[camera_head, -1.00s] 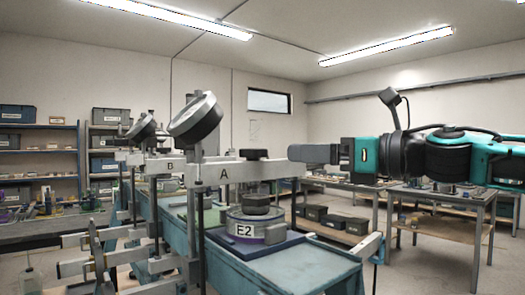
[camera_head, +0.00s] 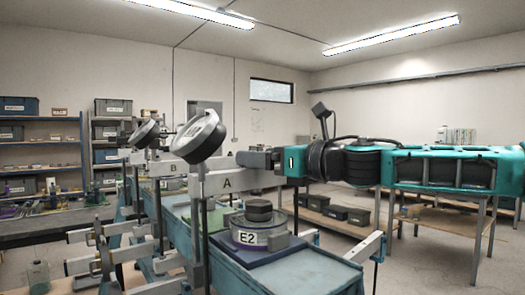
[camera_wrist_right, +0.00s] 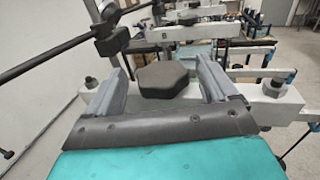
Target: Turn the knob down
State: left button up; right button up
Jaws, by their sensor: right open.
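In the right wrist view a dark hexagonal knob (camera_wrist_right: 166,80) sits on the pale metal beam (camera_wrist_right: 262,108). My right gripper (camera_wrist_right: 163,85) is open, with one grey finger on each side of the knob. A narrow gap shows on the left; on the right, I cannot tell whether the finger touches. In the head view my right gripper (camera_head: 257,158) is at the beam marked A (camera_head: 225,183) and hides most of the knob there. My left gripper is not in view.
A round dial gauge (camera_head: 199,136) stands close to the left of my right gripper. Below the beam, a cylinder labelled E2 (camera_head: 258,236) with a black cap sits on a blue tray. A second beam marked B (camera_head: 170,169) and its gauge stand further back. Shelves line the back wall.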

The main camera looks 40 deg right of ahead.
jog(key=shift+w, duration=0.25)
jog(key=c, duration=1.1)
jog(key=shift+o, duration=0.2)
